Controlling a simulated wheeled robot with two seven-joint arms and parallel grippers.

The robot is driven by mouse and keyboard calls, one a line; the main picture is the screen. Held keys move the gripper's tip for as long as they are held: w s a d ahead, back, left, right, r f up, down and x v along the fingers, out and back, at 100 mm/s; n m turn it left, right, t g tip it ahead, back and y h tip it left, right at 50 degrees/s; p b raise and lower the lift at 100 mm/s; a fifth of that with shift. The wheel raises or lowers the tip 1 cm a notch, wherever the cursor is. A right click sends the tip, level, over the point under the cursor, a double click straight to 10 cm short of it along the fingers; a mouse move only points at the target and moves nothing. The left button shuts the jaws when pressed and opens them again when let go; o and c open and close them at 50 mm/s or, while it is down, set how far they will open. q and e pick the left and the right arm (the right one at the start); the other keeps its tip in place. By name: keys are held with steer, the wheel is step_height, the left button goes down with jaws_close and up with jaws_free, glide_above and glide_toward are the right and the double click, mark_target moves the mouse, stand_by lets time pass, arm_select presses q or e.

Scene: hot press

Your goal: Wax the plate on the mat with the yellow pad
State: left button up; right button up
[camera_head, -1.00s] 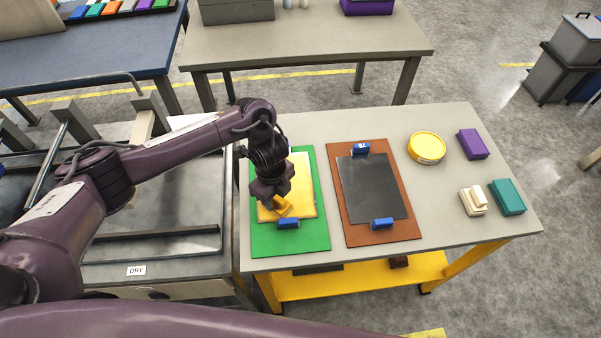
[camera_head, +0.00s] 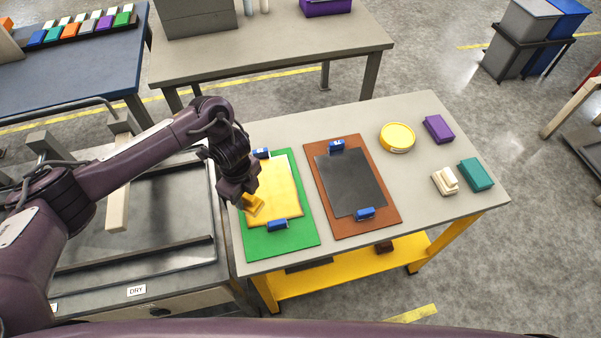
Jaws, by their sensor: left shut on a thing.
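The plate (camera_head: 280,190) is yellow and lies on the green mat (camera_head: 290,242) on the grey table. Blue clamps (camera_head: 277,225) hold it at its near and far edges. My left gripper (camera_head: 246,194) is shut on the yellow pad (camera_head: 253,205). The pad is at the left edge of the plate, low over it; whether it touches the surface I cannot tell. The gripper and wrist hide the plate's left side and part of the far clamp. My right gripper is not in view.
Right of the green mat, a dark plate (camera_head: 350,182) is clamped on a brown mat (camera_head: 385,219). Further right are a yellow round tin (camera_head: 397,137), a purple block (camera_head: 438,129), a cream brush-like block (camera_head: 445,181) and a teal block (camera_head: 475,174). A press marked DRY (camera_head: 136,290) adjoins the table's left.

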arm_select(q)
steer(key=shift+a+r+p, duration=0.2)
steer(key=shift+r+p, duration=0.15)
steer(key=shift+r, duration=0.3)
steer(key=shift+w+a+r+p, duration=0.1)
steer(key=shift+a+r+p, duration=0.05)
steer(key=shift+r+p, duration=0.4)
steer(key=shift+d+r, duration=0.2)
steer(key=shift+f, duration=0.1)
steer(key=shift+a, duration=0.1)
